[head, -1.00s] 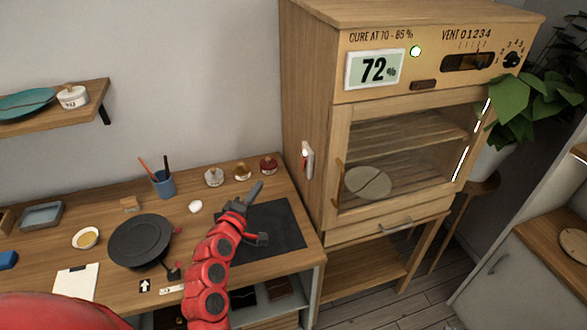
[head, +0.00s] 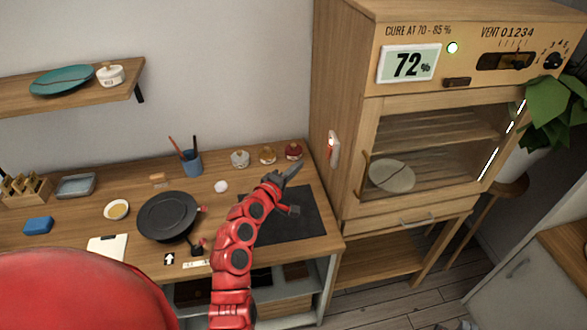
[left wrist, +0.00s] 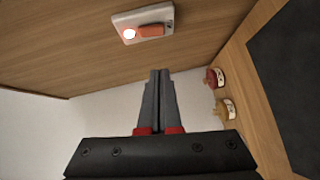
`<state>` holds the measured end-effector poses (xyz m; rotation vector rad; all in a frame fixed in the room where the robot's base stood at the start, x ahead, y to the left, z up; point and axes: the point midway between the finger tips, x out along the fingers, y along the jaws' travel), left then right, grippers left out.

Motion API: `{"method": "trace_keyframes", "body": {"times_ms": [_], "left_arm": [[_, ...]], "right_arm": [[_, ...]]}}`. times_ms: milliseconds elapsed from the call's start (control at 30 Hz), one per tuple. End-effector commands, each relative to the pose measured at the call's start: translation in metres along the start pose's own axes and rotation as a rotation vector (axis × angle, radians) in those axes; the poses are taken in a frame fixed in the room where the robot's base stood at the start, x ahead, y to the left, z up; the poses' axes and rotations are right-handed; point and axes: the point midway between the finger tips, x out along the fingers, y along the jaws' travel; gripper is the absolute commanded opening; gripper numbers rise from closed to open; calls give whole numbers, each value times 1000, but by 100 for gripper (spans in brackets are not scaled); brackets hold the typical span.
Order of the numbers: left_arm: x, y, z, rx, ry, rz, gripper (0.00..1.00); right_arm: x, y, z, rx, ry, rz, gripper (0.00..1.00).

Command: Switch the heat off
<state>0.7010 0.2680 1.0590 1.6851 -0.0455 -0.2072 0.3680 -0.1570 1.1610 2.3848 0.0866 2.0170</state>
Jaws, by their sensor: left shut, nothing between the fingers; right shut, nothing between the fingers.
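The switch (head: 334,150) is a pale plate with a red rocker on the left side wall of the wooden cabinet (head: 335,90). In the left wrist view, the switch (left wrist: 143,24) shows a glowing round lamp beside its orange-red rocker. My left gripper (head: 296,170) is shut and empty, to the left of the switch and apart from it, above the worktop. In the left wrist view, its fingertips (left wrist: 160,73) are together, below the switch in the picture. My right gripper is not in view.
Small jars (head: 267,154) stand at the worktop's back. A dark mat (head: 305,225) lies under my gripper, and a black pan-like dish (head: 167,215) stands to its left.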

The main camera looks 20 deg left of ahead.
Motion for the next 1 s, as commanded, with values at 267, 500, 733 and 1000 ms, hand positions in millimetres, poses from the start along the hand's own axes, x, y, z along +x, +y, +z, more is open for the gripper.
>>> {"method": "trace_keyframes", "body": {"times_ms": [267,500,733,1000], "left_arm": [[48,2,1,-1,-3,-2,0],[74,2,22,-1,-5,-3,0],[82,0,29,1,0,0,0],[82,-1,29,0,0,0,0]], "right_arm": [[17,1,-3,0,0,0,0],[31,2,-5,0,0,0,0],[33,2,-6,0,0,0,0],[33,2,-6,0,0,0,0]]}}
